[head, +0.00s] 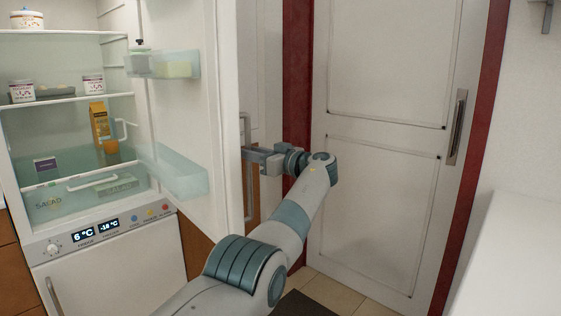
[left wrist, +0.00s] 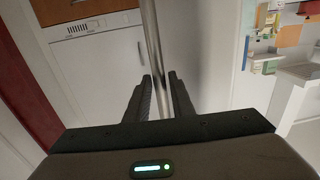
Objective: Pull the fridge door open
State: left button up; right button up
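The fridge door (head: 222,130) stands wide open, swung out to the right of the fridge, with its inner shelves facing left. Its long vertical metal handle (head: 248,195) is on the outer face near the free edge. My left gripper (head: 253,154) is at the handle, reaching it from the right. In the left wrist view the handle bar (left wrist: 153,45) runs between the two dark fingers (left wrist: 162,100), which sit close on both sides of it. The left gripper looks shut on the handle. My right gripper is in neither view.
The open fridge (head: 70,130) shows shelves with jars, a carton and drawers. A white room door (head: 385,150) with a red frame stands behind my arm. A white surface (head: 510,260) is at the lower right. Tiled floor (head: 335,292) shows below the arm.

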pick_arm(q)
jog(key=v, duration=1.7)
